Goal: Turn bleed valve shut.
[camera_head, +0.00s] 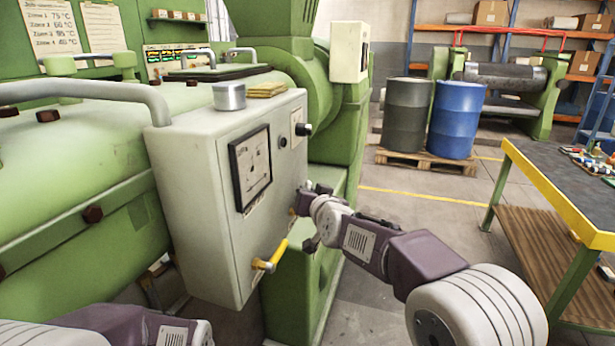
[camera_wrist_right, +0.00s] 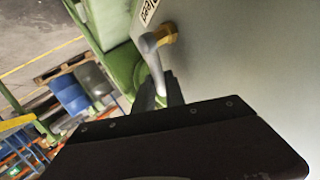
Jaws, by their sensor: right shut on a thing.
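The bleed valve shows in the right wrist view as a grey lever (camera_wrist_right: 152,58) on a brass fitting (camera_wrist_right: 164,34), on a pale panel under a partly cut-off label. My right gripper (camera_wrist_right: 160,92) is shut on the lower part of this lever. In the head view my right gripper (camera_head: 302,199) is against the right part of the grey control box (camera_head: 205,165), and the valve there is mostly hidden behind it. My left arm shows only at the lower left; its gripper is out of view.
A yellow-handled valve (camera_head: 271,258) sticks out low on the same box, close to my right arm. A gauge (camera_head: 250,168) and knobs are above it. A workbench (camera_head: 560,190) stands at right. Two drums, grey (camera_head: 406,115) and blue (camera_head: 456,120), stand behind on a pallet.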

